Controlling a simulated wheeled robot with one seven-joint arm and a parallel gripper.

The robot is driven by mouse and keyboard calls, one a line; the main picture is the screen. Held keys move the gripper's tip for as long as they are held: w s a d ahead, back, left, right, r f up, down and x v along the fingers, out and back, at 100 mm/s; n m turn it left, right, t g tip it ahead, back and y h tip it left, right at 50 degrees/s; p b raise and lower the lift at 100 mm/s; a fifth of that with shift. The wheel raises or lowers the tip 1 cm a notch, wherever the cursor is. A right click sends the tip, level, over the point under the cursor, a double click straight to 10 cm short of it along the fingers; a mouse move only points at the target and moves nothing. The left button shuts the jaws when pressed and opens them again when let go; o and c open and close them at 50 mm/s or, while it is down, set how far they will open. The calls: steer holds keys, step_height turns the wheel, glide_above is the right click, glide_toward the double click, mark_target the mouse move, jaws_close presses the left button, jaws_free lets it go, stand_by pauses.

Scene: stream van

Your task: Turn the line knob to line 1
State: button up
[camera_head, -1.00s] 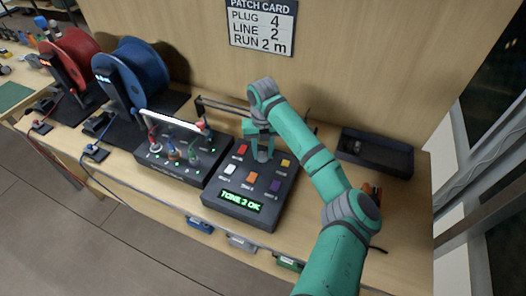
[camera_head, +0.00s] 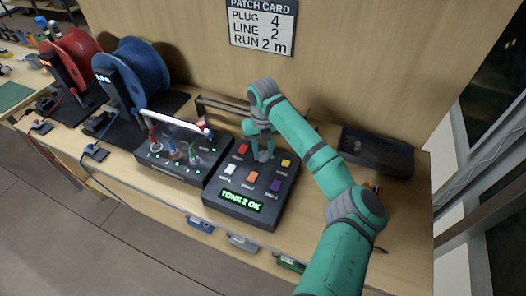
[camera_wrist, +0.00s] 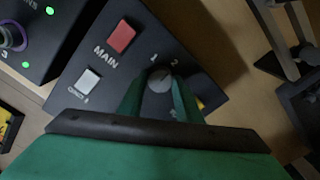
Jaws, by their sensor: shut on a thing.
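The line knob (camera_wrist: 160,80) is a round grey knob on a dark control box, with the digits 1 and 2 printed beyond it in the wrist view. My gripper (camera_wrist: 158,92) has one green finger on each side of the knob and is shut on it. In the head view my gripper (camera_head: 262,150) reaches down onto the back part of the control box (camera_head: 210,196). The box's green display (camera_head: 241,201) reads "TONE 2 OK". The knob's pointer is too unclear to read, and my fingers partly cover the panel around it.
Coloured buttons sit close around the knob, including a red one (camera_wrist: 121,36) marked MAIN and a white one (camera_wrist: 88,80). A patch panel (camera_head: 180,160) with plugs stands left of the box. A dark tray (camera_head: 376,154) lies at the right.

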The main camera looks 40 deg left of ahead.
steer(key=n, duration=0.9)
steer(key=shift+n, duration=0.9)
steer(key=shift+s, duration=0.1)
steer(key=o, duration=1)
steer(key=shift+o, duration=0.2)
